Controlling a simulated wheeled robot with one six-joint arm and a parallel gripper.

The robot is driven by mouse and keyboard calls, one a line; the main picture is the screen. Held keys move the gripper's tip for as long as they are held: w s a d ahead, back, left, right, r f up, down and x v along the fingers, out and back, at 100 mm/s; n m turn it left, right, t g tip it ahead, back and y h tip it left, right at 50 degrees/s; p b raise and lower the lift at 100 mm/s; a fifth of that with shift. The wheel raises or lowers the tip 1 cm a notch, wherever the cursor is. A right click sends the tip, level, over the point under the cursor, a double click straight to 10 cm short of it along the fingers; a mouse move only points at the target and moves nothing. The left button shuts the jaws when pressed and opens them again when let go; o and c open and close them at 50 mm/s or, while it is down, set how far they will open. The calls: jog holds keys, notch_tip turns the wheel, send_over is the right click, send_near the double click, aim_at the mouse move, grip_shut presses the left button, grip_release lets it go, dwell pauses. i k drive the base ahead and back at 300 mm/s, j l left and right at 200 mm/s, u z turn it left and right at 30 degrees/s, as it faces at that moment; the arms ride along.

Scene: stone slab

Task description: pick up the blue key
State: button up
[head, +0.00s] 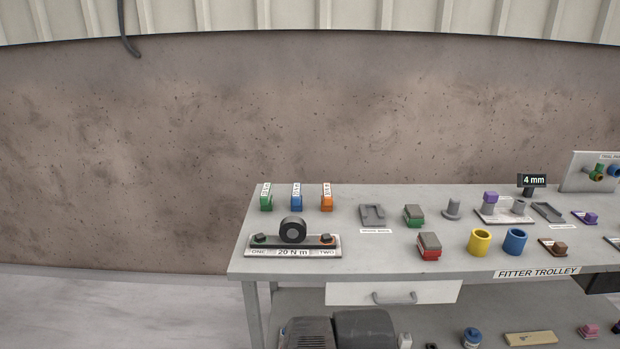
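The label's writing is too small to read. My gripper is not in view.
In front of the keys lies a plate marked "20 N m" (292,252) bearing a dark round part (292,230). A grey holder (372,216), green and red blocks, and yellow (479,242) and blue (515,241) cups stand to the right. A wall rises behind.

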aim_at(296, 200)
jog(key=i+u, duration=0.45)
jog(key=i+l+u, duration=0.15)
jog(key=i+u, duration=0.25)
jog(key=i, duration=0.25)
